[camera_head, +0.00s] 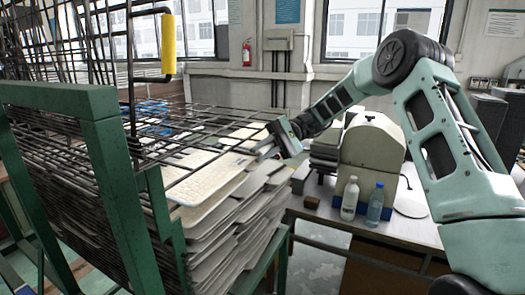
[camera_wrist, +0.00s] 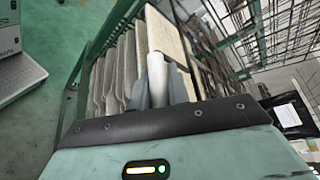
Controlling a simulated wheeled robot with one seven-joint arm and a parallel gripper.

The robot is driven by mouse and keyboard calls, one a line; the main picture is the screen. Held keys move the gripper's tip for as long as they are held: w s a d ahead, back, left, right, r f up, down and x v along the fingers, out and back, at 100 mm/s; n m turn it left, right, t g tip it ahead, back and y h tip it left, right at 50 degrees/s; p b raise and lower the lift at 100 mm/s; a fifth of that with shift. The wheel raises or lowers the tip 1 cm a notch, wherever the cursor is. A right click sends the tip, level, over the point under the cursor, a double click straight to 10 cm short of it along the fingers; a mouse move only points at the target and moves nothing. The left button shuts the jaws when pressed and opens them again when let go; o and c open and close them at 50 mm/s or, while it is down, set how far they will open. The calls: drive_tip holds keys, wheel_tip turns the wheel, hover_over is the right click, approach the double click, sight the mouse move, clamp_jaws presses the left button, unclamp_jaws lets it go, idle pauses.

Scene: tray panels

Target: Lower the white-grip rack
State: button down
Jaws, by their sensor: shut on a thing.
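The white grip (camera_wrist: 157,78) is a pale cylinder between my gripper's fingers in the wrist view. My gripper (camera_wrist: 160,92) is shut on it. In the head view my gripper (camera_head: 268,147) is at the right end of a dark wire rack (camera_head: 215,122). That rack lies nearly level above the stack, over a pale panel (camera_head: 205,182). My gripper mostly hides the grip in the head view. The gap between this rack and the levels below is hard to judge.
A yellow grip (camera_head: 168,44) is on a raised rack at left. Several grey panels (camera_head: 228,235) fill the levels below, inside a green frame (camera_head: 98,130). At right a table (camera_head: 400,222) carries a beige machine (camera_head: 372,152) and two bottles (camera_head: 349,198).

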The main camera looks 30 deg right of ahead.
drive_tip(key=c, duration=1.3)
unclamp_jaws()
drive_tip(key=shift+f, duration=0.75)
drive_tip(key=shift+c, duration=0.2)
drive_tip(key=shift+r, duration=0.15)
drive_tip(key=shift+r, duration=0.1)
drive_tip(key=b+v, duration=0.3)
drive_tip(key=v, duration=1.4)
drive_tip(key=shift+d, duration=0.2)
